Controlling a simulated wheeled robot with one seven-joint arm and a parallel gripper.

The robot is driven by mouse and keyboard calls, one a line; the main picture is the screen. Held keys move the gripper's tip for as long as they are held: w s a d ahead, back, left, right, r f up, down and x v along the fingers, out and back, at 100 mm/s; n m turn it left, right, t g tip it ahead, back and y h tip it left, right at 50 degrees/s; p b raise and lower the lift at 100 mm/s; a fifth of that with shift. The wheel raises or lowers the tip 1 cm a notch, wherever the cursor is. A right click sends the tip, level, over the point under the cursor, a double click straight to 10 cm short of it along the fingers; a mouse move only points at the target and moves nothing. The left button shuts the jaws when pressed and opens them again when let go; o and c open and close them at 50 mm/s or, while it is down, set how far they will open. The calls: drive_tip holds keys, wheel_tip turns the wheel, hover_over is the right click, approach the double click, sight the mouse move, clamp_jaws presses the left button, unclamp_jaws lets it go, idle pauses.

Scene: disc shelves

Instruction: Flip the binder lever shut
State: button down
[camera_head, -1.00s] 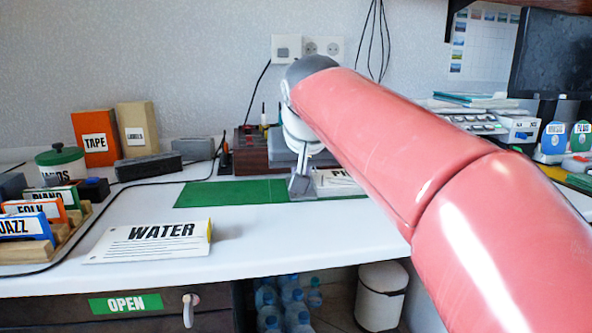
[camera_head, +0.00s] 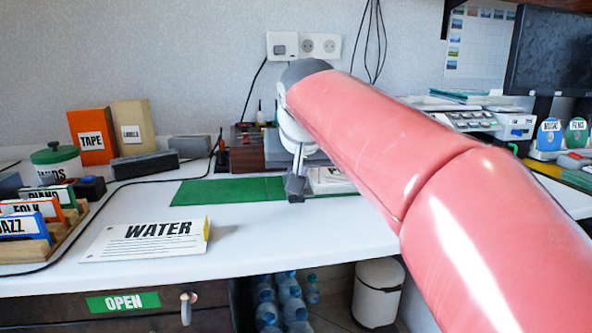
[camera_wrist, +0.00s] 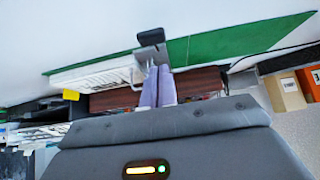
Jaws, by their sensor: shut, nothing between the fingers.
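The binder lever shows in the wrist view as a short grey metal plate with a black end (camera_wrist: 150,38), over the edge of a green mat. In the head view its dark end (camera_head: 295,188) is low in front of my gripper (camera_head: 299,162). My gripper's pale fingers (camera_wrist: 158,70) are together with nothing between them, at the lever's base end; I cannot tell whether they touch it. A white labelled block of paper (camera_head: 328,178) lies right of the lever, partly hidden by my arm.
The green mat (camera_head: 225,191) lies flat on the white desk. A WATER card (camera_head: 150,240) stands nearer me. Divider cards (camera_head: 30,222) in a wooden rack are at left. A dark red box (camera_head: 250,150) stands behind.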

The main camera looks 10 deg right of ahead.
drive_tip(key=shift+r, duration=0.1)
wheel_tip(320, 180, up, 4)
drive_tip(key=p, duration=0.4)
drive_tip(key=shift+r+p, duration=0.25)
drive_tip(key=shift+p, duration=0.15)
drive_tip(key=s+r+b, duration=0.1)
drive_tip(key=s, duration=0.8)
drive_tip(key=shift+s+a+r, duration=0.35)
drive_tip(key=shift+s, duration=0.05)
drive_tip(key=s+d+f+g+p, duration=0.1)
drive_tip(key=s+d+f+p, duration=0.1)
drive_tip(key=s+f, duration=0.5)
drive_tip(key=s+d+f+g+p, duration=0.1)
drive_tip(key=s+d+f+p, duration=0.1)
drive_tip(key=s+f, duration=0.6)
wheel_tip(320, 180, down, 5)
drive_tip(key=shift+f+n+y+p, duration=0.15)
drive_tip(key=shift+n+y+p, duration=0.15)
drive_tip(key=shift+n, duration=0.1)
